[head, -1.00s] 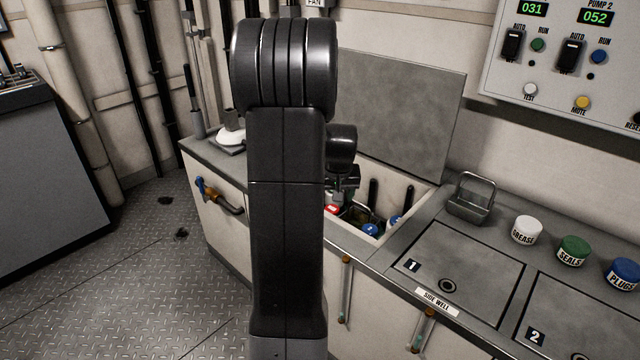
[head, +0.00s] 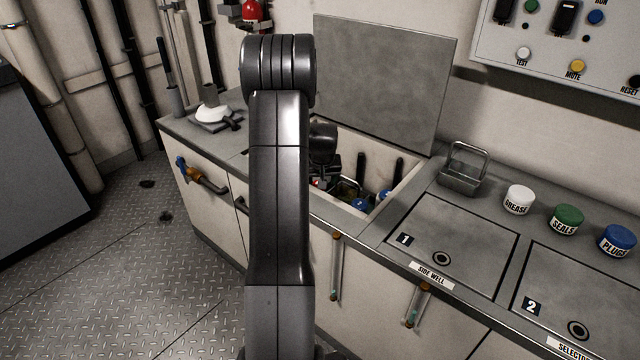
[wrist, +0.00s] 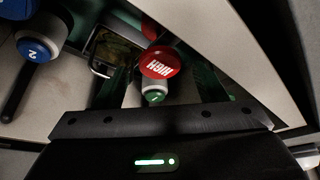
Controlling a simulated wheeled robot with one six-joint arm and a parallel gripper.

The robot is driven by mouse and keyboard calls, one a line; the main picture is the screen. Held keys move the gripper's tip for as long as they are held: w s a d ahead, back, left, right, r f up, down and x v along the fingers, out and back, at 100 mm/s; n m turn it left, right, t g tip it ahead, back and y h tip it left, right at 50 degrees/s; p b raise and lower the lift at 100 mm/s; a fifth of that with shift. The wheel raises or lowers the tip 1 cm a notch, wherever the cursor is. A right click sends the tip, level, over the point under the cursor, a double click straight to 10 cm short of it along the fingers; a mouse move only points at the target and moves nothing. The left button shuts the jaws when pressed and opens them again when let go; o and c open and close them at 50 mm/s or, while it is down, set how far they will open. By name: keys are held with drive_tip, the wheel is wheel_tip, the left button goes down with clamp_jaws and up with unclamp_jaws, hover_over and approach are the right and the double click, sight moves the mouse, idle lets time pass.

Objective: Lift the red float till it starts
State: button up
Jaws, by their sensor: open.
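The red float (wrist: 160,62), marked HIGH, shows in the upper middle of the wrist view, inside the open well. A small green piece (wrist: 154,96) sits just below it in that view. In the head view only a small red patch (head: 316,183) shows beside my gripper, the rest hidden by my arm. My gripper (head: 326,172) is open and reaches down into the well.
Blue floats stand in the well, one marked 2 (wrist: 32,50) at the wrist view's left. The well's raised lid (head: 385,80) stands behind.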

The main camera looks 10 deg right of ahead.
drive_tip(key=shift+w+f, duration=0.25)
drive_tip(key=shift+f, duration=0.2)
drive_tip(key=c, duration=1.4)
drive_tip(key=shift+r+p, duration=1.25)
drive_tip(key=shift+r, duration=1.2)
drive_tip(key=o, duration=1.4)
drive_tip(key=shift+r, duration=0.1)
drive_tip(key=p+v, duration=0.2)
drive_tip(key=v, duration=1.1)
drive_tip(key=shift+s+r, duration=0.2)
drive_tip(key=shift+r, duration=0.1)
